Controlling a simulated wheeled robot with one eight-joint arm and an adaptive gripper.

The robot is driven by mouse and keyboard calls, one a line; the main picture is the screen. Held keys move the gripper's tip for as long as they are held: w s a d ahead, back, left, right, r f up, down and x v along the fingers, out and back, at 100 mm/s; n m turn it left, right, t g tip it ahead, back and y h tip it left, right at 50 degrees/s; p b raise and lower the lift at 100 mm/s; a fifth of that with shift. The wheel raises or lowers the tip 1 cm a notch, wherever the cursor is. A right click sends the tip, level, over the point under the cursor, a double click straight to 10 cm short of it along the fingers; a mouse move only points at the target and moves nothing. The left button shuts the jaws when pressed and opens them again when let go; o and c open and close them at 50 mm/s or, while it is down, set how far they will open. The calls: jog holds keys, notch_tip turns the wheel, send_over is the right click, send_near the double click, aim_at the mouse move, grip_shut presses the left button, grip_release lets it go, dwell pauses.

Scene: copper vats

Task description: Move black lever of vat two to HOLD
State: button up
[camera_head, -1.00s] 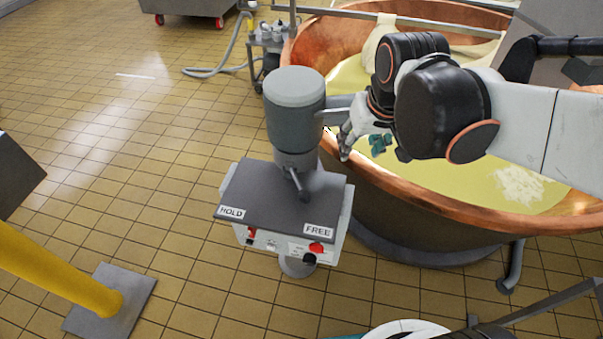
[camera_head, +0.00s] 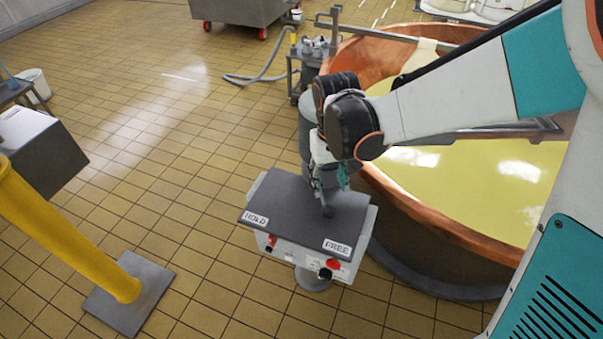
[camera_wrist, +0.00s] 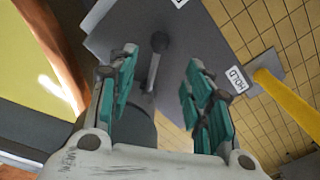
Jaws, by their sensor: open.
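The black lever (camera_head: 327,210) stands on the dark top plate (camera_head: 290,203) of the control box beside the copper vat. Its knob points toward the FREE label (camera_head: 337,247) side. The HOLD label (camera_head: 256,218) is at the plate's left corner. My gripper (camera_head: 328,182) is open right over the lever's base, hiding part of it. In the wrist view, the lever (camera_wrist: 159,42) lies between the spread teal-padded fingers of my gripper (camera_wrist: 161,62), with visible gaps on both sides. The HOLD label (camera_wrist: 240,80) is to the right there.
The copper vat (camera_head: 440,220) with yellow liquid is right of the box. A grey motor column (camera_head: 308,120) rises behind the plate, partly covered by my arm. A yellow post (camera_head: 70,240) stands at left. The tiled floor between post and box is clear.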

aim_at(327, 208)
notch_tip(327, 208, down, 12)
jog(key=b, duration=0.3)
jog(key=shift+d+r, duration=0.1)
jog(key=shift+d, duration=0.05)
jog(key=shift+c, duration=0.5)
grip_shut()
